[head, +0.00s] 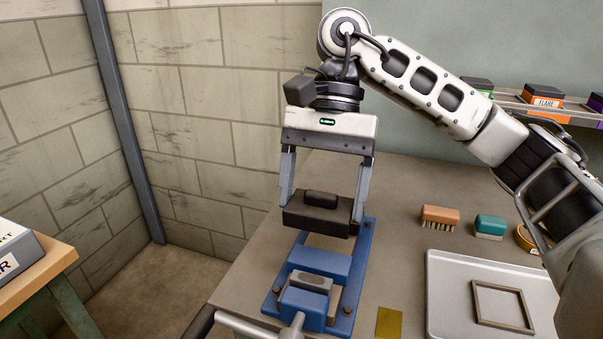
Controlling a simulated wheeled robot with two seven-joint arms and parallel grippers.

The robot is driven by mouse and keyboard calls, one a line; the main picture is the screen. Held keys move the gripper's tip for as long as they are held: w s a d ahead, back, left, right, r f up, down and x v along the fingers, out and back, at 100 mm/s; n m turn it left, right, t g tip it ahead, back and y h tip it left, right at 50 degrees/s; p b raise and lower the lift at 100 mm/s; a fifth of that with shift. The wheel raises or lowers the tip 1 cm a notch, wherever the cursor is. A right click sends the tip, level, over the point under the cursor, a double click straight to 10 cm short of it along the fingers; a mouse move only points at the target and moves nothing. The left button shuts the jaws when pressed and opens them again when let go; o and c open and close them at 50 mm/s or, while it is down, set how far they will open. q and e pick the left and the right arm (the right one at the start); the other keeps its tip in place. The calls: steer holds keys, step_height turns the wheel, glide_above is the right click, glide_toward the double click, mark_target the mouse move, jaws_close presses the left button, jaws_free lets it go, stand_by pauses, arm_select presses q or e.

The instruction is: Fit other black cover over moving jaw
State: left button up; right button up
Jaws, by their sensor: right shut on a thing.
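My right gripper (321,204) is shut on a black cover (318,212), a dark block with a raised grip on top. It holds the cover level in the air above the far part of a blue vise (321,262), clear of it. The vise is bolted near the table's left edge. Its near blue jaw block (303,306), beside the screw and handle, has a grey and dark piece (310,282) at its far side. I cannot tell whether that piece is a cover or bare jaw. My left gripper is not in view.
A pale tray (447,300) with a square frame (502,305) lies to the right. An orange brush (440,216), a teal brush (489,227) and a yellow plate (388,323) lie on the bench. Labelled boxes (542,97) stand on a shelf behind.

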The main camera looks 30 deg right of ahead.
mark_target(318, 263)
steer(key=shift+s+f, duration=0.25)
steer(key=shift+f, duration=0.1)
steer(key=shift+s+f+b, duration=0.1)
steer(key=shift+f+b, duration=0.2)
steer(key=shift+b, duration=0.15)
step_height(318, 263, down, 3)
steer(key=shift+f+b, duration=0.15)
steer(key=shift+b, duration=0.95)
steer(key=shift+f+b, duration=0.8)
steer(key=shift+f, duration=0.05)
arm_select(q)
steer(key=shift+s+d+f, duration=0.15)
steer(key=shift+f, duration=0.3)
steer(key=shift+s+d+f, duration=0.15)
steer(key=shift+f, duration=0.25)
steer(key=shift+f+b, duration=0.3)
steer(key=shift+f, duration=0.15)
arm_select(e)
steer(key=shift+a, duration=0.1)
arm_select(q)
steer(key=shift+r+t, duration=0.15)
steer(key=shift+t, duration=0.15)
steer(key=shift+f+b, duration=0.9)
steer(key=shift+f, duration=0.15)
arm_select(e)
steer(key=shift+f, duration=0.85)
